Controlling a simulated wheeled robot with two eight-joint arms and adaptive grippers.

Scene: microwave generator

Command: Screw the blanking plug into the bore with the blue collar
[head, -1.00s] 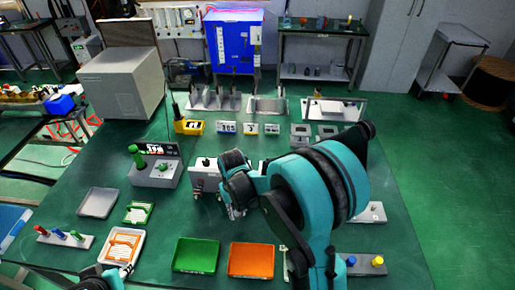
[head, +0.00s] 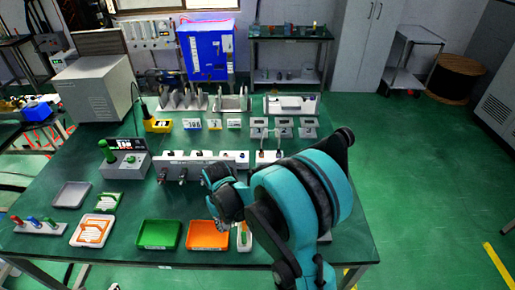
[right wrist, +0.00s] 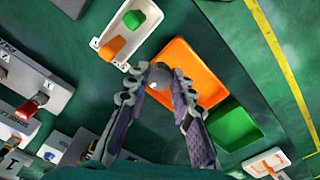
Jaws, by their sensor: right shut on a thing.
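My right gripper (head: 220,218) hangs over the table behind the orange tray in the head view. In the right wrist view its two fingers (right wrist: 160,82) close at their tips on a small round dark grey piece, probably the blanking plug (right wrist: 158,77). The plug is seen end-on and its thread is hidden. A row of grey-white blocks (head: 172,158) with fittings stands behind the gripper, partly hidden by my arm. A small blue ring (right wrist: 49,155) shows low at the left of the right wrist view; I cannot tell whether it is the blue collar. My left gripper is out of view.
An orange tray (head: 208,247) and a green tray (head: 158,246) lie at the front edge. Beside them is a narrow white tray (right wrist: 96,43) with a green and an orange piece. A grey control box (head: 125,166) stands left. Bare table lies between blocks and trays.

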